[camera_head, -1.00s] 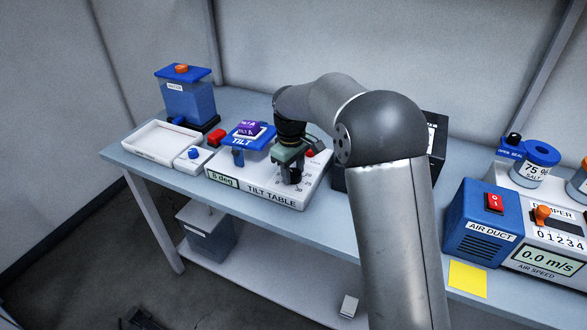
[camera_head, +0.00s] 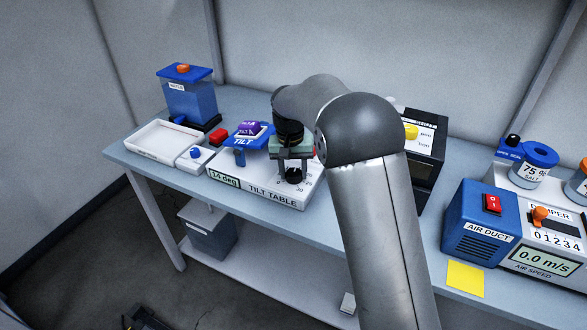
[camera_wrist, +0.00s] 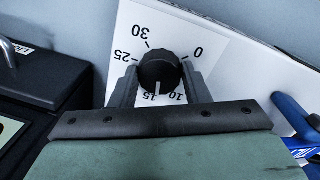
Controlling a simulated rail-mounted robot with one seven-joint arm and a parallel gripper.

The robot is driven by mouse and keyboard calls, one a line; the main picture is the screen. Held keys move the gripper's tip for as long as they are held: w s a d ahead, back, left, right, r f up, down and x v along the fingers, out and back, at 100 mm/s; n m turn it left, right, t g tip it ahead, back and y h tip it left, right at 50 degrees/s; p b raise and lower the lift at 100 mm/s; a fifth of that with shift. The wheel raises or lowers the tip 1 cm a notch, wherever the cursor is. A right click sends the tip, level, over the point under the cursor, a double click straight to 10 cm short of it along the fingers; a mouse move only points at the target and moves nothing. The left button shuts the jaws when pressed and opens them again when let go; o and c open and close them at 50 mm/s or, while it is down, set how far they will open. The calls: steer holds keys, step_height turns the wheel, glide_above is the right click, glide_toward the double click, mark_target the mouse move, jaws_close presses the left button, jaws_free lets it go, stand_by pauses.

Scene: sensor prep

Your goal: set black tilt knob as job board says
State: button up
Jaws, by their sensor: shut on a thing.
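The black tilt knob (camera_head: 293,176) sits on the white tilt table base (camera_head: 262,196). My gripper (camera_head: 292,172) reaches down over it and is shut on it, one finger on each side. The wrist view shows the knob (camera_wrist: 158,70) between both fingers (camera_wrist: 159,76), its white pointer line close to the 15 mark. The marks 0, 10, 25 and 30 also show around it. The display (camera_head: 224,180) on the base seems to read about 14 deg. The blue tilt platform (camera_head: 246,138) carries a purple-topped piece (camera_head: 250,129). I make out no job board in these views.
A white tray (camera_head: 146,149), a small white box with a blue knob (camera_head: 195,153) and a red block (camera_head: 218,136) lie left of the tilt table. A black device with a yellow knob (camera_head: 411,132) stands to the right, partly behind my arm. A blue air duct box (camera_head: 478,243) is farther right.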

mark_target(289, 172)
steer(key=shift+m, duration=1.1)
steer(key=o, duration=1)
steer(key=r, duration=1.1)
steer(key=a+r, duration=0.1)
steer(key=r, duration=0.5)
steer(key=shift+w+r, duration=0.1)
steer(key=shift+r, duration=0.15)
